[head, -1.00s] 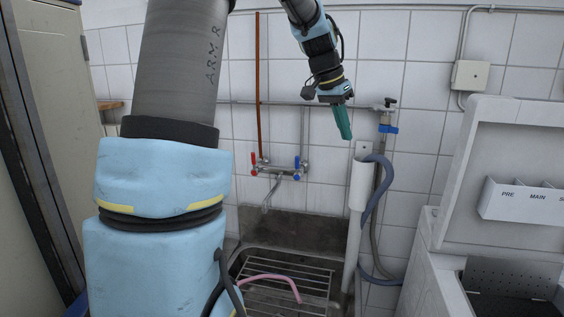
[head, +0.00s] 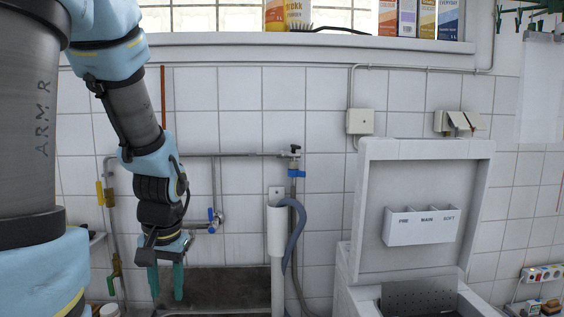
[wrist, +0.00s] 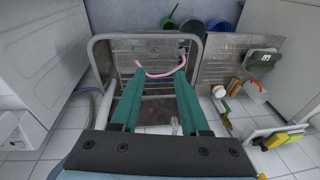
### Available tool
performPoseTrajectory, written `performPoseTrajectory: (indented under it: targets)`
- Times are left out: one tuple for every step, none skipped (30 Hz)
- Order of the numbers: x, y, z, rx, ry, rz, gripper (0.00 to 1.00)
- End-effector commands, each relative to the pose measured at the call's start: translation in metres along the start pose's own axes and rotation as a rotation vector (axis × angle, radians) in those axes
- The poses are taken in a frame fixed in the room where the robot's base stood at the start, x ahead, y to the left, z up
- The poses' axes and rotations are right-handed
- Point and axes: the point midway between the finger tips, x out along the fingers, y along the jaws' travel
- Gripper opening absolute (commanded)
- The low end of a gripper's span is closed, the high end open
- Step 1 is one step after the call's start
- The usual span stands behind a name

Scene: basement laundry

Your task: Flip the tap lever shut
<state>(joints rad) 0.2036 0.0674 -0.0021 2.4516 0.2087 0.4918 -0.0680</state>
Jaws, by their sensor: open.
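My gripper (head: 166,284) points down, open and empty, in front of the wall above the sink. Its two teal fingers stand apart; they also show in the wrist view (wrist: 159,75). A wall tap has a blue lever (head: 211,214) just right of my wrist; the rest of this tap is largely hidden behind my arm. A second tap with a black handle (head: 294,150) sits at the pipe's right end, above a blue collar. Further left are a yellow lever (head: 100,193) and a green-handled valve (head: 115,264). I cannot tell which lever is meant.
The sink (wrist: 98,58) holds a wire rack and a pink hose (wrist: 160,72). A white standpipe (head: 277,232) with a grey-blue hose stands right of my gripper. The washing machine's raised lid (head: 372,215) is further right. A shelf (head: 230,48) with several packages runs above.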

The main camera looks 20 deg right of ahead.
Motion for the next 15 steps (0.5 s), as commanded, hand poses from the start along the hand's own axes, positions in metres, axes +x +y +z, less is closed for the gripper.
performPoseTrajectory:
  targets:
    - [0.007, 0.007, -0.022, 0.109, 0.01, -0.047, 0.45]
    - [0.008, 0.009, -0.036, 0.173, 0.017, -0.082, 0.45]
    - [0.007, 0.013, -0.056, 0.259, 0.03, -0.135, 0.45]
    - [0.006, 0.017, -0.072, 0.323, 0.043, -0.178, 0.45]
    - [0.003, 0.021, -0.089, 0.381, 0.058, -0.223, 0.45]
    - [-0.001, 0.027, -0.111, 0.458, 0.082, -0.286, 0.45]
    - [-0.005, 0.034, -0.128, 0.513, 0.104, -0.334, 0.45]
    - [-0.011, 0.041, -0.146, 0.564, 0.13, -0.384, 0.45]
    - [-0.019, 0.052, -0.17, 0.628, 0.169, -0.453, 0.45]
    - [-0.026, 0.062, -0.188, 0.674, 0.201, -0.507, 0.45]
    - [-0.035, 0.074, -0.205, 0.718, 0.236, -0.561, 0.45]
    - [-0.048, 0.091, -0.228, 0.769, 0.291, -0.634, 0.45]
    - [-0.059, 0.106, -0.245, 0.806, 0.336, -0.688, 0.45]
    - [-0.071, 0.121, -0.26, 0.838, 0.383, -0.743, 0.45]
    - [-0.087, 0.143, -0.279, 0.874, 0.448, -0.812, 0.45]
